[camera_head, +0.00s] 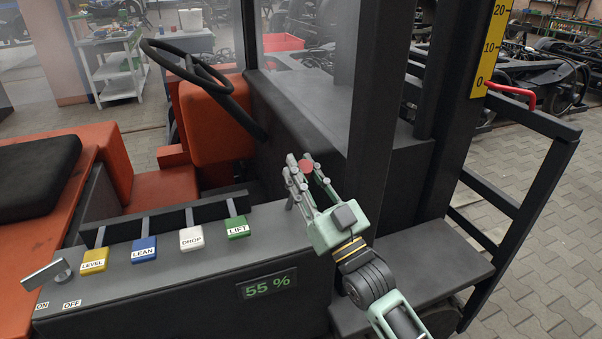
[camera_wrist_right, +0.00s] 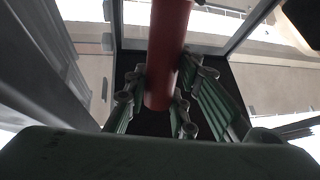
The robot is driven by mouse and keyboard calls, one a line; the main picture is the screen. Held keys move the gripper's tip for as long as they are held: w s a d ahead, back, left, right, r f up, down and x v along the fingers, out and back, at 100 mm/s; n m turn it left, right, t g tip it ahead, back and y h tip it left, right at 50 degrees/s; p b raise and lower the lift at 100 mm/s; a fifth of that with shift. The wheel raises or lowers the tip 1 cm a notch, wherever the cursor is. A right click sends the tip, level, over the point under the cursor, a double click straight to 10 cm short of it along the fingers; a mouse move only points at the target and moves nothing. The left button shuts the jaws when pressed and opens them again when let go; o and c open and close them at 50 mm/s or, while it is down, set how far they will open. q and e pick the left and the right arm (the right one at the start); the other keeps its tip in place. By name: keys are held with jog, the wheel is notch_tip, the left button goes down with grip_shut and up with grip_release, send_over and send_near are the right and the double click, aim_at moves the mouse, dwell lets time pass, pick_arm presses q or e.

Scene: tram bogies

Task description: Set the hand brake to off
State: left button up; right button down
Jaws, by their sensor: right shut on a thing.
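A red handle (camera_head: 307,166), which looks like the hand brake, shows between the fingers of my right gripper (camera_head: 300,170), above the dark console. In the right wrist view the red handle (camera_wrist_right: 168,50) is a thick red rod coming down from the top. The green-grey fingers of my right gripper (camera_wrist_right: 158,92) lie on both sides of it and are shut on it. The handle's base is hidden. A grey lever (camera_head: 46,274) sits beside ON and OFF labels at the console's left end. I cannot tell the brake's setting. My left gripper is out of view.
LEVEL, LEAN, DROP and LIFT levers (camera_head: 238,227) line the console, left of my right arm. A display (camera_head: 267,284) reads 55 %. A steering wheel (camera_head: 188,66) and orange seat (camera_head: 215,122) are beyond.

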jog(key=shift+a+f, duration=0.1)
jog(key=shift+f, duration=0.25)
jog(key=c, duration=1.8)
grip_release()
jog(key=o, duration=0.3)
jog(key=shift+s+r, duration=0.1)
jog(key=shift+r, duration=0.15)
jog(key=shift+o, duration=0.2)
jog(key=shift+f, duration=0.1)
jog(key=v, duration=1.2)
